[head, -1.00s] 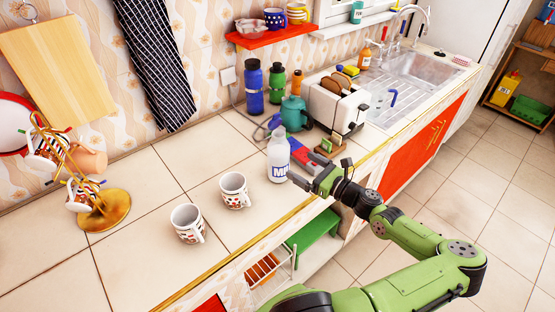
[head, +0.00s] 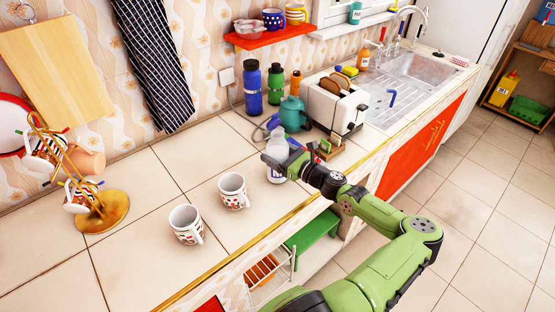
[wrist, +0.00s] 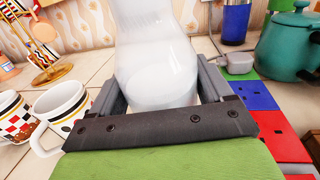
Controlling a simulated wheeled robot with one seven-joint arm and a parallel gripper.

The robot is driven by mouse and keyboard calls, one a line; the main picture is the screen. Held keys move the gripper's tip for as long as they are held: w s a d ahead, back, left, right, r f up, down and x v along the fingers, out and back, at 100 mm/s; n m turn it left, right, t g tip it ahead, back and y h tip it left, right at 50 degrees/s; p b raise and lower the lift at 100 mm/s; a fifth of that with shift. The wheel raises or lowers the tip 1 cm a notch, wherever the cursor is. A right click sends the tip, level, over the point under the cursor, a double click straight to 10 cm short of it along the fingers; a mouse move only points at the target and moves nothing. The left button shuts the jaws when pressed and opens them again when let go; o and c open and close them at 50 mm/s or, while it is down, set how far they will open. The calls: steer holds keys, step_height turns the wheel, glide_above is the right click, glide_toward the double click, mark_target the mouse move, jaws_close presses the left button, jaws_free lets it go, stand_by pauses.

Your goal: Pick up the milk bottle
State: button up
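The milk bottle (head: 279,138) stands upright on the tiled counter. It is whitish and semi-clear, and its label is mostly hidden behind my gripper in the head view. My gripper (head: 283,163) reaches in from the right at the height of the bottle's body. In the wrist view, the bottle (wrist: 155,55) stands between the two fingers of my gripper (wrist: 160,88), one on each side. The fingers are spread wide, and I see no firm grip on it.
Two patterned mugs (head: 233,191) (head: 186,224) stand left of the bottle. A teal kettle (head: 294,114), a white toaster (head: 334,105) and blue (head: 251,90) and green (head: 276,85) bottles stand behind it. The counter's front left is clear.

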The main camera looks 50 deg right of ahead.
mark_target(274, 125)
steer(key=c, duration=0.9)
step_height(274, 125, up, 10)
steer(key=shift+r+p, duration=0.1)
steer(key=shift+p, duration=0.9)
